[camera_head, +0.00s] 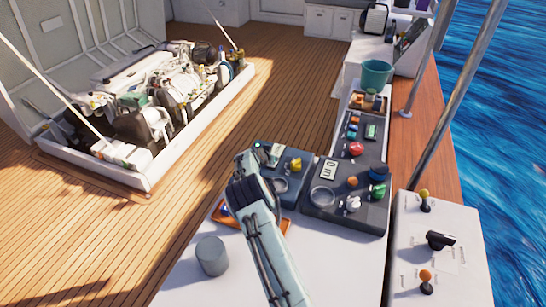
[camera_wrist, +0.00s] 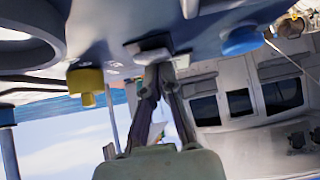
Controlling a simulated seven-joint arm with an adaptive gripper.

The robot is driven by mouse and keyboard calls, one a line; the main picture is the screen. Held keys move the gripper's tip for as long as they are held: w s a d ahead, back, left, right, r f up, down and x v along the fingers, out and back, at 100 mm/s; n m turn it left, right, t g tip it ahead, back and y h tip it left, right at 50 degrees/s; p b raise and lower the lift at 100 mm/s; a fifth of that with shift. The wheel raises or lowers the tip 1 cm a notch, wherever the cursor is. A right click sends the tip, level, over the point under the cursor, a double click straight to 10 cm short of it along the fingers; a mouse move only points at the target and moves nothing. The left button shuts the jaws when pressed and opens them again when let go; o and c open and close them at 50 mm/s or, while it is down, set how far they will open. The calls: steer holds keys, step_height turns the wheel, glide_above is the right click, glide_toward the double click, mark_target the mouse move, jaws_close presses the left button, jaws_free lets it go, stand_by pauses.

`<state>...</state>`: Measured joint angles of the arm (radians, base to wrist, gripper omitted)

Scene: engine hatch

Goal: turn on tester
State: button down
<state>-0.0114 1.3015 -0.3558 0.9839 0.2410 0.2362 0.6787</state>
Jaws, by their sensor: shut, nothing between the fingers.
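The tester seems to be the blue box (camera_head: 297,187) on the white counter, partly covered by my arm in the head view. It has a yellow knob (camera_head: 296,164) and a round ring-rimmed dial (camera_head: 280,185). In the wrist view the box's blue face (camera_wrist: 205,22) fills the top, with the yellow knob (camera_wrist: 86,82), a blue knob (camera_wrist: 242,40) and a small dark switch (camera_wrist: 149,47). My gripper (camera_wrist: 158,72) is shut and empty, its tips just by the switch; contact cannot be told. The switch's position is unclear.
A grey cylinder (camera_head: 212,256) and an orange tray (camera_head: 228,222) are on the counter to the left. A teal bucket (camera_head: 376,75) stands behind. A white control box (camera_head: 420,255) is at right.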

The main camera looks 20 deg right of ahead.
steer(key=shift+s+a+f, duration=0.1)
steer(key=shift+s+a, duration=0.5)
steer(key=shift+s, duration=0.05)
steer(key=r, duration=0.3)
steer(key=a+r, duration=0.1)
steer(key=r, duration=0.1)
steer(key=shift+s, duration=0.35)
steer(key=v, duration=0.9)
steer(key=shift+s+f, duration=0.3)
steer(key=shift+a, duration=0.1)
